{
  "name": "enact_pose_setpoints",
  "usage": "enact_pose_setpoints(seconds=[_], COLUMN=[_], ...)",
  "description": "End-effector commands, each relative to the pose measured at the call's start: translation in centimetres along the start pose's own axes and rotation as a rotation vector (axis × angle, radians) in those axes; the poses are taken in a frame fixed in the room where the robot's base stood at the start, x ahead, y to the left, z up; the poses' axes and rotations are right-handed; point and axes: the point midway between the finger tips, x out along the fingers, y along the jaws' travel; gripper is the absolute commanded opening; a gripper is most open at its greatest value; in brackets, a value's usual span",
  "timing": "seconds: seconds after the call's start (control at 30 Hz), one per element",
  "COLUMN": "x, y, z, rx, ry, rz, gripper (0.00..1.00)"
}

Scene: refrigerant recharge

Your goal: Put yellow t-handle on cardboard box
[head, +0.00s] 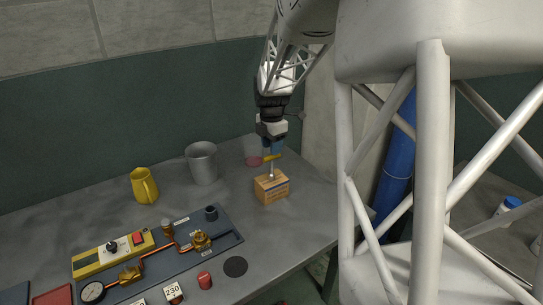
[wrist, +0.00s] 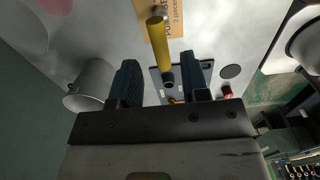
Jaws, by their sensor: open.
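The cardboard box (head: 271,190) sits near the right end of the grey table; part of its printed top shows in the wrist view (wrist: 176,18). The yellow t-handle (head: 274,157) stands upright with its metal shaft reaching down to the box top. In the wrist view its yellow bar (wrist: 158,42) runs toward the space between my fingers. My gripper (head: 272,149) is open above the box, right at the handle. In the wrist view the fingertips (wrist: 161,78) are on either side of the bar's near end, with gaps visible. The shaft's contact with the box is too small to judge.
A dark panel (head: 222,240) with gauge, valves and copper pipe lies in front. A black disc (head: 235,267) and red cap (head: 205,281) lie nearby. A blue cylinder (head: 398,150) stands right.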

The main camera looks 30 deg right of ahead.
Motion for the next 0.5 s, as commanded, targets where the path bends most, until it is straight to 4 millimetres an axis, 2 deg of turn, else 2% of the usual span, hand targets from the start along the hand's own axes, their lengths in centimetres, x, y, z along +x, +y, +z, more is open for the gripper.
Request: enact_pose_setpoints(seconds=[0.23,0.5], x=[-3.6,-5.2], y=[0.0,0.0], z=[0.0,0.0], rx=[0.0,0.0], ry=[-0.001,0.0], rz=[0.002,0.0], gripper=[0.42,0.42])
